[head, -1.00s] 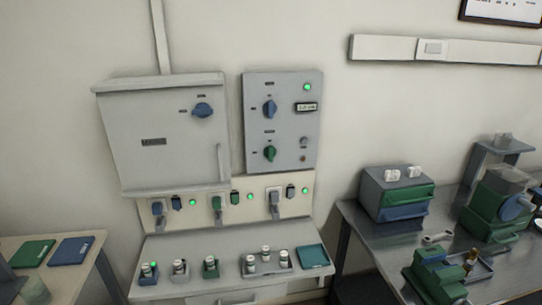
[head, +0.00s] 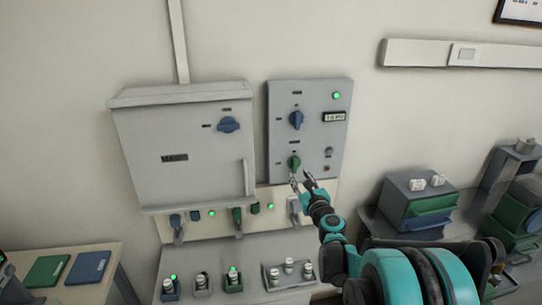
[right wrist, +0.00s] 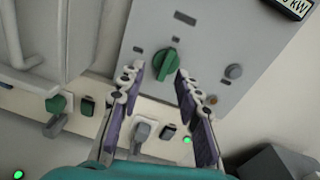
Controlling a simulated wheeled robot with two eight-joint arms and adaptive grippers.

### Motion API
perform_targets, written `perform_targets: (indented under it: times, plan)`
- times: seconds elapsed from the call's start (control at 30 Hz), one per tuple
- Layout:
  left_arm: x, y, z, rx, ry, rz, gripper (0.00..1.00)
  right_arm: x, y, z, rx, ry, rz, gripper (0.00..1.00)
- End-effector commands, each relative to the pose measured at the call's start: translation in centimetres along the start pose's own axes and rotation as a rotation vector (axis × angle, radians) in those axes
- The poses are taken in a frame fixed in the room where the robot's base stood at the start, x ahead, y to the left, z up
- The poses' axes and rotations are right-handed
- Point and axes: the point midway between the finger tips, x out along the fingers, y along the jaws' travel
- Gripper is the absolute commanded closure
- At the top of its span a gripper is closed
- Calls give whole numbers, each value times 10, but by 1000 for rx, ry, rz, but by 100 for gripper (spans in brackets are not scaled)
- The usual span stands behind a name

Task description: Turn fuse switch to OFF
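A grey control panel (head: 330,105) on the wall carries a blue rotary knob (head: 296,120) above a green rotary knob (head: 294,162). Their labels are too small to read, so I cannot tell which switch is the fuse switch. My right gripper (head: 301,178) is open and empty, just below and in front of the green knob. In the right wrist view, the green knob (right wrist: 166,63) shows between the spread fingertips of the right gripper (right wrist: 160,71); I cannot tell whether they touch it. Its grip bar looks slightly tilted there. My left gripper is not in view.
A larger grey cabinet (head: 185,150) with a blue knob (head: 229,124) stands left of the panel. Below runs a strip with levers (head: 238,222) and green lights. A shelf (head: 240,296) holds small fuse-like parts. A drawer box (head: 418,205) sits on the right table.

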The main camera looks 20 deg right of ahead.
Motion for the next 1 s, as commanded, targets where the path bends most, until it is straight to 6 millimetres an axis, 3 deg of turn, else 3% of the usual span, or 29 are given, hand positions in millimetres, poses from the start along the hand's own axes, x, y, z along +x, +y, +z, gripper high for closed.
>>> perform_targets:
  times: [0.03, 0.13, 0.63, 1.0]
  plan:
    - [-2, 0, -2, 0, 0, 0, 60, 4, -13, -3, 69, -7, -28, 66]
    - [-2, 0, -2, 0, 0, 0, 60, 9, -25, -7, 149, -16, -57, 66]
    - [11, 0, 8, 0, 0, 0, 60, 78, -29, -8, 161, -17, -58, 66]
    - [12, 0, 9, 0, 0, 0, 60, 86, -30, -6, 160, -17, -57, 66]
